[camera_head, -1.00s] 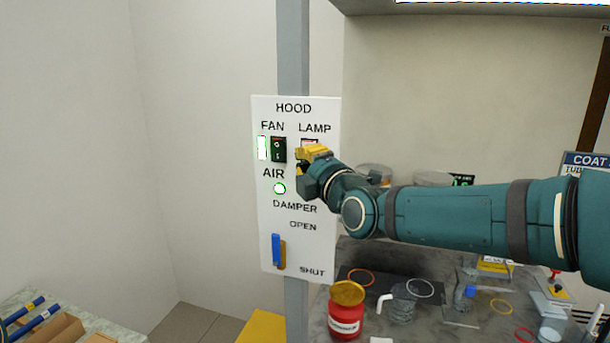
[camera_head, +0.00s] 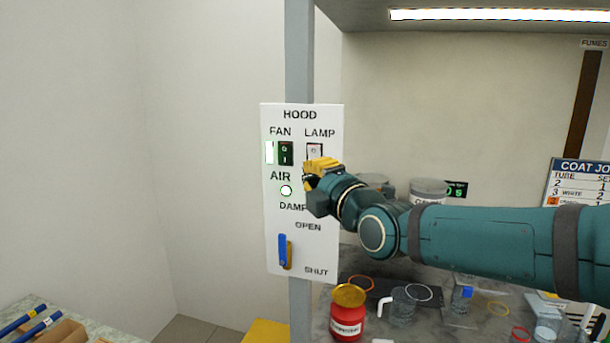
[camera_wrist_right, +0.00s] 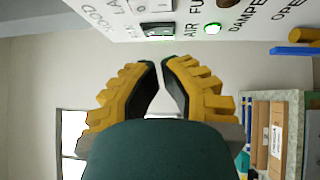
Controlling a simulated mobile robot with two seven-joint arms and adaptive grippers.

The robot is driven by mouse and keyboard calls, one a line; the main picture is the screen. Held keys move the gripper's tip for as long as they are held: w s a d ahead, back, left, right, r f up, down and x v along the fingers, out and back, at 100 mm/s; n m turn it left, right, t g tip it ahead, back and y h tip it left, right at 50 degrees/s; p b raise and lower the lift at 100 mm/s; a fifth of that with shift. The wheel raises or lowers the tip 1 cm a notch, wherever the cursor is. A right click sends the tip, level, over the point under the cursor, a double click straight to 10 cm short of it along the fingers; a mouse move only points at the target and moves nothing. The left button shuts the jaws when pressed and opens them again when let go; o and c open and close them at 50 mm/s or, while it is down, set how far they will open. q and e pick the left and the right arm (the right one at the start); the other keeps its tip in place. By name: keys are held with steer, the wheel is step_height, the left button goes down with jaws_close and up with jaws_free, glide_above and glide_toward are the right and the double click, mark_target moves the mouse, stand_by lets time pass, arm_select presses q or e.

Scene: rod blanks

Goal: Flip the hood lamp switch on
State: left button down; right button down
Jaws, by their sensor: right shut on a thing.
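The white hood panel (camera_head: 272,222) stands upright on a grey post. The lamp switch (camera_head: 314,151), a pale rocker under the word LAMP, shows at the upper right of the panel; it also shows at the top edge of the wrist view (camera_wrist_right: 154,6). The dark fan switch (camera_head: 286,153) is to its left. My right gripper (camera_head: 308,180) has yellow fingers and is just below the lamp switch in the head view. In the wrist view, its fingertips (camera_wrist_right: 160,66) are close together, apart from the panel, with no object visible between them. My left gripper is out of view.
A lit strip lamp (camera_head: 500,14) is under the hood top. The blue damper handle (camera_head: 282,251) is low on the panel. A red jar (camera_head: 347,318), a glass mug (camera_head: 401,304) and rings stand or lie on the hood bench. Left of the panel is bare wall.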

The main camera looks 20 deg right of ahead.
steer(key=v, duration=0.6)
steer(key=shift+d+b, duration=0.25)
steer(key=shift+b, duration=0.05)
steer(key=shift+s, duration=0.15)
steer(key=w+a+f+m+g, duration=0.1)
steer(key=a+f+m+g, duration=0.2)
steer(key=f, duration=0.8)
steer(key=w+a+f+m+g, duration=0.15)
steer(key=f+m, duration=0.25)
steer(key=f, duration=0.8)
steer(key=w+a+f+m+g, duration=0.1)
steer(key=f+m+g, duration=0.3)
steer(key=f, duration=0.7)
steer(key=s+a+f+m+g, duration=0.2)
steer(key=s+f+m+g, duration=0.2)
steer(key=s+f, duration=0.5)
steer(key=s+a+f+m+g, duration=0.3)
steer(key=s+f+m, duration=0.5)
steer(key=f, duration=0.9)
steer(key=shift+s+g, duration=0.65)
steer(key=shift+d, duration=0.1)
